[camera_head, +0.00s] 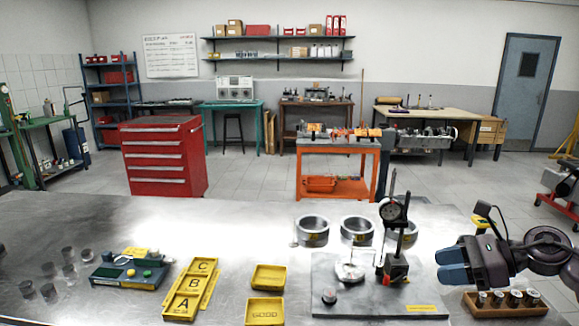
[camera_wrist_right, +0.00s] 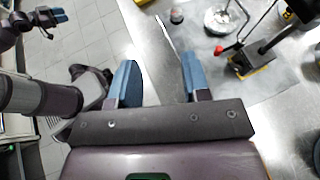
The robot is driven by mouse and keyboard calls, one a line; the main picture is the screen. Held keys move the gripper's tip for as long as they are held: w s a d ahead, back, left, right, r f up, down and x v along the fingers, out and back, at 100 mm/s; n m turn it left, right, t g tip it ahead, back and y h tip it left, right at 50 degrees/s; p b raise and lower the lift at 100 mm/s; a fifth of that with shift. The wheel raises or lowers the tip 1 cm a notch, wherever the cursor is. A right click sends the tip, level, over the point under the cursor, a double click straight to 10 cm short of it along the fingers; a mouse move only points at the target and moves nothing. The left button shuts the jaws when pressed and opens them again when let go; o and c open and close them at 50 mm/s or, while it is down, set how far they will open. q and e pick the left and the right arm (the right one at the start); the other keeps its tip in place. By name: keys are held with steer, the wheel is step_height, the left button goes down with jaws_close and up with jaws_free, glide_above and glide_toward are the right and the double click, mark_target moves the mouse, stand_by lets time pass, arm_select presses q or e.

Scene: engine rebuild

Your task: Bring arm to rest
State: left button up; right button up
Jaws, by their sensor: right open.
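My right gripper (camera_head: 453,265) is at the right of the steel table in the head view, its blue fingers pointing left. In the right wrist view, the right gripper (camera_wrist_right: 159,68) has its two blue fingers wide apart with nothing between them. It hangs over the table's edge, beside the dial gauge stand (camera_head: 396,262). My left gripper (camera_wrist_right: 52,18) shows small at the upper left of the right wrist view, away from the table; its finger gap is too small to judge.
The dial gauge stand is on a grey plate (camera_head: 420,292). A wooden block with metal cylinders (camera_head: 476,312) lies below the right gripper in the head view. Metal rings (camera_head: 312,231), yellow trays (camera_head: 268,277) and a lettered A-B-C rack (camera_head: 191,290) are further left.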

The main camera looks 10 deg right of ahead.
steer(key=s+a+f+n+t+h, duration=0.1)
steer(key=s+f+n+t+h, duration=0.25)
steer(key=n, duration=0.85)
steer(key=s+f+n+t+h, duration=0.15)
steer(key=f+n+h, duration=0.4)
steer(key=n, duration=0.55)
steer(key=s+a+f+n+t+h, duration=0.15)
steer(key=s+f+n+h, duration=0.35)
steer(key=n, duration=0.7)
steer(key=s+a+f+m+g+y, duration=0.1)
steer(key=s+a+f+m+g, duration=0.35)
steer(key=s, duration=0.25)
steer(key=s+a+f+m+g+y, duration=0.1)
steer(key=s+a+f+m+g, duration=0.25)
steer(key=s+m+g, duration=0.35)
arm_select(q)
step_height(320, 180, down, 8)
steer(key=s+b, duration=0.1)
steer(key=b, duration=0.6)
steer(key=shift+g, duration=0.4)
arm_select(e)
steer(key=w+f+n+t, duration=0.1)
steer(key=w+f+t, duration=0.2)
steer(key=f, duration=0.5)
steer(key=w+a+f+n+t+y, duration=0.1)
steer(key=w+f+t, duration=0.2)
steer(key=f+t, duration=0.3)
step_height(320, 180, down, 3)
steer(key=shift+w+f, duration=0.1)
steer(key=shift+w, duration=0.3)
